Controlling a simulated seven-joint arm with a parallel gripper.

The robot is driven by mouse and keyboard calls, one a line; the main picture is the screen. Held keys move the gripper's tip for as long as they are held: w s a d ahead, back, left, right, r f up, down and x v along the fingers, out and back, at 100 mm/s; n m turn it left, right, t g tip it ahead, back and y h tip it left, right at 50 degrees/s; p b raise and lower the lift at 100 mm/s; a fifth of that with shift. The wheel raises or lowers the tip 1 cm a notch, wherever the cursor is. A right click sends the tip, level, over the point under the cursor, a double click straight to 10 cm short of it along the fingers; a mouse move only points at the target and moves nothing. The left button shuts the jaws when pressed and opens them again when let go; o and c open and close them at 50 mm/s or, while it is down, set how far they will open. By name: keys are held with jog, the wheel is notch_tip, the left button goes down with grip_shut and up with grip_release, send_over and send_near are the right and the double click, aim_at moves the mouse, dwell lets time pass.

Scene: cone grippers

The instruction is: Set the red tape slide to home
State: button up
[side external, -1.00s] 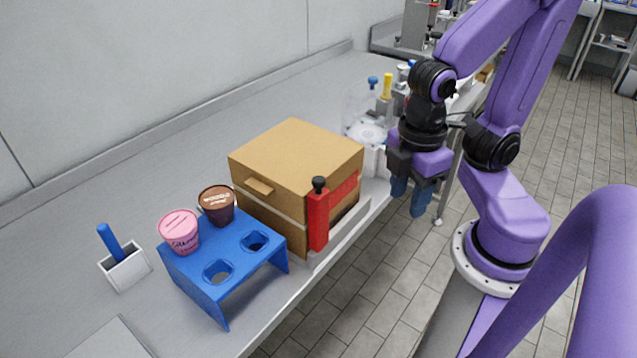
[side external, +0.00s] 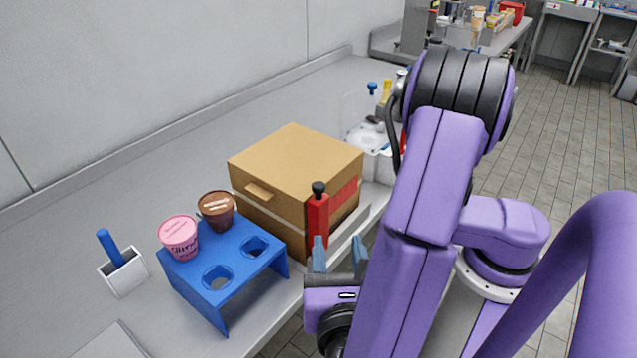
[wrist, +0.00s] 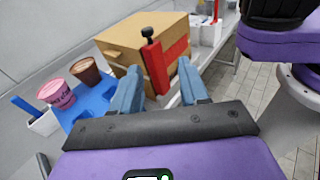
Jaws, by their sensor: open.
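The red tape slide (side external: 318,218) is an upright red block with a black knob on top, at the near right corner of the brown cardboard box (side external: 290,160). A red tape strip (side external: 344,198) runs along the box side to its right. In the wrist view the slide (wrist: 156,66) shows ahead, between and beyond my fingers. My gripper (side external: 340,252) is open and empty, its blue-grey fingers pointing up toward the slide from in front of the bench edge. The left fingertip overlaps the slide's lower end in the side view; I cannot tell whether they touch.
A blue stand (side external: 222,275) holds a pink cup (side external: 180,238) and a brown cup (side external: 216,210), with two empty holes. A white holder (side external: 125,273) with a blue handle stands at left. Clear containers (side external: 366,130) stand behind the box. A low grey rail (side external: 349,232) runs beside the box.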

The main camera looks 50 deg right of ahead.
aim_at(319, 184)
jog(key=w+d, duration=0.3)
jog(key=w+d+t, duration=0.1)
jog(key=w+d, duration=0.2)
jog(key=w, duration=0.1)
jog(key=w+d+n+t, duration=0.1)
jog(key=w+d, duration=0.2)
jog(key=w, duration=0.1)
jog(key=shift+d+r, duration=0.1)
jog(key=shift+d, duration=0.3)
jog(key=shift+c, duration=0.2)
grip_shut()
